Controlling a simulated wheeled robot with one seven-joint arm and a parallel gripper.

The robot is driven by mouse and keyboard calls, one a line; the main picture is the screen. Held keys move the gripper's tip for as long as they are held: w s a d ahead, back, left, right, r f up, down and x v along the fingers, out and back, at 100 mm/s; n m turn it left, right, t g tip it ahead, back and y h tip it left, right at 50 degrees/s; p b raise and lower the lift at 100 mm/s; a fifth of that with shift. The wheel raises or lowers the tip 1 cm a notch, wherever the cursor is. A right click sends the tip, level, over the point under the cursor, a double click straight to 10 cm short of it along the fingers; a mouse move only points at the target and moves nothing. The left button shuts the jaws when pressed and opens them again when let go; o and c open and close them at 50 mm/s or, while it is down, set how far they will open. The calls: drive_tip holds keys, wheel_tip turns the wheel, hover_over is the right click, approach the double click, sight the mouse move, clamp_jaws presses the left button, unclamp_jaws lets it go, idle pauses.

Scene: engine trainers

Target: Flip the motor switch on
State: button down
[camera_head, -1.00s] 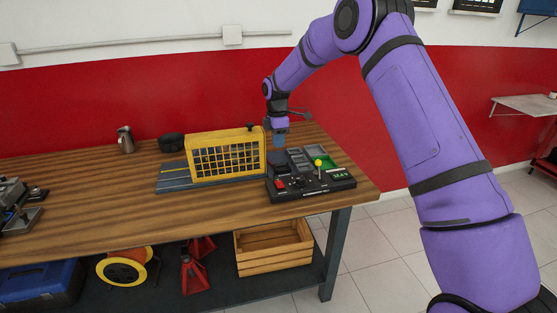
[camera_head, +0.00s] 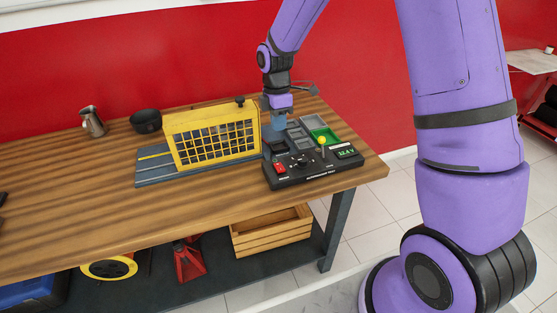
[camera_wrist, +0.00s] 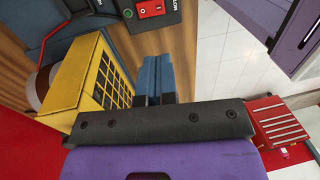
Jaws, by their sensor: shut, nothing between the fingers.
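The black control panel (camera_head: 318,176) lies on the bench near its right end. A red rocker switch (camera_head: 280,168) sits at the panel's front left; it also shows at the top of the wrist view (camera_wrist: 150,9). I cannot tell which way the rocker is tipped. My gripper (camera_head: 275,146) points down behind and slightly left of the rocker, by the panel's back left and the yellow guard's right end. In the wrist view my blue fingers (camera_wrist: 157,62) are together and empty, apart from the rocker in the picture.
The yellow mesh guard (camera_head: 168,133) stands close left of the panel. A dark bowl (camera_head: 146,121) and metal jug (camera_head: 93,122) stand farther left.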

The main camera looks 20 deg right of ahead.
sight(279, 167)
drive_tip(key=f, duration=0.4)
drive_tip(key=s+f, duration=0.1)
drive_tip(key=f, duration=0.4)
drive_tip(key=s+f, duration=0.1)
drive_tip(key=f, duration=0.4)
drive_tip(key=shift+s+f, duration=0.1)
drive_tip(key=shift+f, duration=0.1)
drive_tip(key=shift+r, duration=0.1)
drive_tip(key=shift+w+r, duration=0.2)
drive_tip(key=shift+w, duration=0.6)
drive_tip(key=shift+r, duration=0.1)
